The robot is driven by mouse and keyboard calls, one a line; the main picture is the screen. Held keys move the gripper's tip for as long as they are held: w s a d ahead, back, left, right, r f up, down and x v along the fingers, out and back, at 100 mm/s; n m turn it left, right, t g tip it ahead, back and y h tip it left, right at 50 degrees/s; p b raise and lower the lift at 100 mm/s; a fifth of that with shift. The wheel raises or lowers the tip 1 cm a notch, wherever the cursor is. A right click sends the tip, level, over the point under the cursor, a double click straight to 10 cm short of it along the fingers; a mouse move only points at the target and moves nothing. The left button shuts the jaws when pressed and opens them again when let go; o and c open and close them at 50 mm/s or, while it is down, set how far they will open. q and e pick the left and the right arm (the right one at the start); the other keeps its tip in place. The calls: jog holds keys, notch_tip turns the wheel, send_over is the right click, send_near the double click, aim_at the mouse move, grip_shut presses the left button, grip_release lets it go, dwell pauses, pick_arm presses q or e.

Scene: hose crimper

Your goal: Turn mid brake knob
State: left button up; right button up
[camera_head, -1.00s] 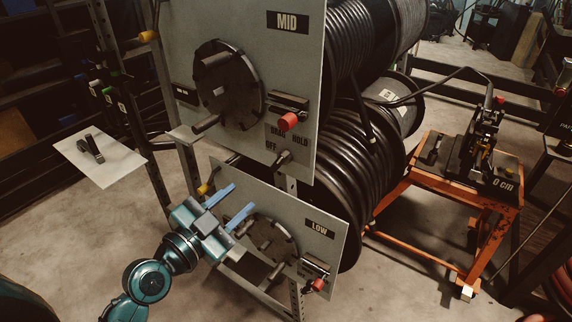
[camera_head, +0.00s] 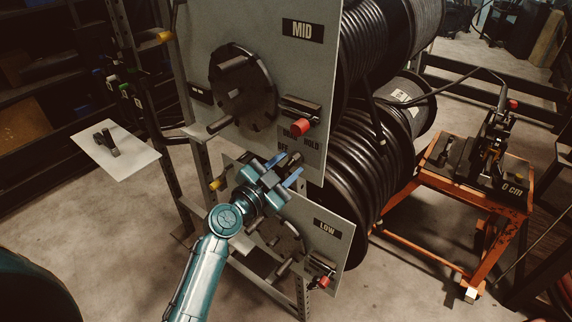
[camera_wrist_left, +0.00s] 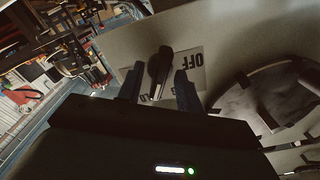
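The mid brake knob is a dark lever on the grey MID panel (camera_head: 262,30), at the DRAG/HOLD/OFF label. In the head view my left gripper (camera_head: 285,168) partly covers it at the panel's lower edge. In the left wrist view the dark knob (camera_wrist_left: 160,65) shows between the two fingers, beside the label with OFF (camera_wrist_left: 189,68). My left gripper (camera_wrist_left: 158,76) is open, with a finger on each side of the knob; I cannot tell whether either touches it. My right gripper is not in view.
A red knob (camera_head: 300,127) sits above the label. The MID crank disc (camera_head: 243,88) with protruding handles is to the left. The LOW panel (camera_head: 328,245) lies below. Black hose reels (camera_head: 365,160) stand behind the panels. An orange cart (camera_head: 440,180) is at right.

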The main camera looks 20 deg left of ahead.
pick_arm(q)
jog(key=c, duration=0.6)
dwell(0.3)
jog(key=n, duration=0.6)
jog(key=n+p, duration=0.1)
jog(key=n, duration=0.4)
jog(key=shift+n, duration=0.3)
dwell(0.4)
